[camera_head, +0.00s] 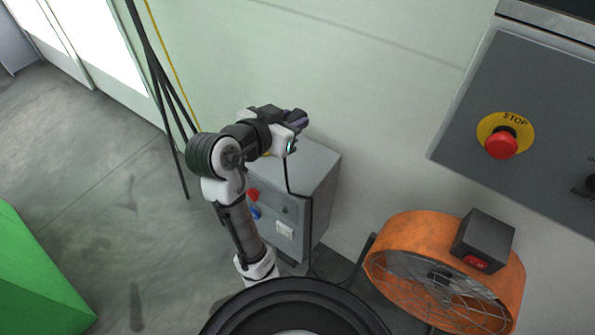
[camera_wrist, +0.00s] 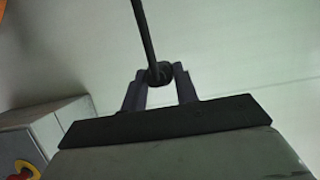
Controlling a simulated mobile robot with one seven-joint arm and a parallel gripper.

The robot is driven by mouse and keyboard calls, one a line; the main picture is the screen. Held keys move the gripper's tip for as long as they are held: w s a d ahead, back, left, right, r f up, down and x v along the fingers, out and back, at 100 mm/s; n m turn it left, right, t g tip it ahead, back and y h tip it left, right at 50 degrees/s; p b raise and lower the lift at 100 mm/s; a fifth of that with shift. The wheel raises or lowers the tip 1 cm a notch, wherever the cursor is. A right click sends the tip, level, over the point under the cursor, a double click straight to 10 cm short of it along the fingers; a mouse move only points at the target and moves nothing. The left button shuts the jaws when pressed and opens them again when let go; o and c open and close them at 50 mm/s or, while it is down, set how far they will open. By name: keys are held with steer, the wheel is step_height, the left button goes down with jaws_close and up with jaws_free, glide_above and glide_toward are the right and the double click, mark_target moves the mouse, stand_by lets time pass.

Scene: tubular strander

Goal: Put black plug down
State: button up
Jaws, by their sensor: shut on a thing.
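The black plug (camera_wrist: 159,73) is between the two fingertips of my gripper (camera_wrist: 159,78) in the wrist view, and my gripper is shut on it. A black cable (camera_wrist: 142,30) runs from the plug to the top edge of that view. In the head view my gripper (camera_head: 301,119) is raised above the grey control box (camera_head: 312,165), close to the pale wall. A thin dark cable hangs below the gripper in front of the box. The plug itself cannot be made out in the head view.
The box carries red and blue knobs and a white socket-like plate (camera_head: 285,229). An orange fan (camera_head: 400,230) stands at the right, below a grey panel with a red stop button (camera_head: 501,145). Black cables (camera_head: 160,85) hang at the left. A green object (camera_head: 35,280) is at lower left; the floor between is clear.

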mark_target(292, 183)
step_height(292, 183, down, 19)
steer(key=shift+r+p, duration=0.15)
steer(key=shift+p, duration=0.2)
steer(key=shift+f+b, duration=0.45)
steer(key=shift+f, duration=0.05)
steer(key=o, duration=1)
steer(key=shift+r, duration=0.1)
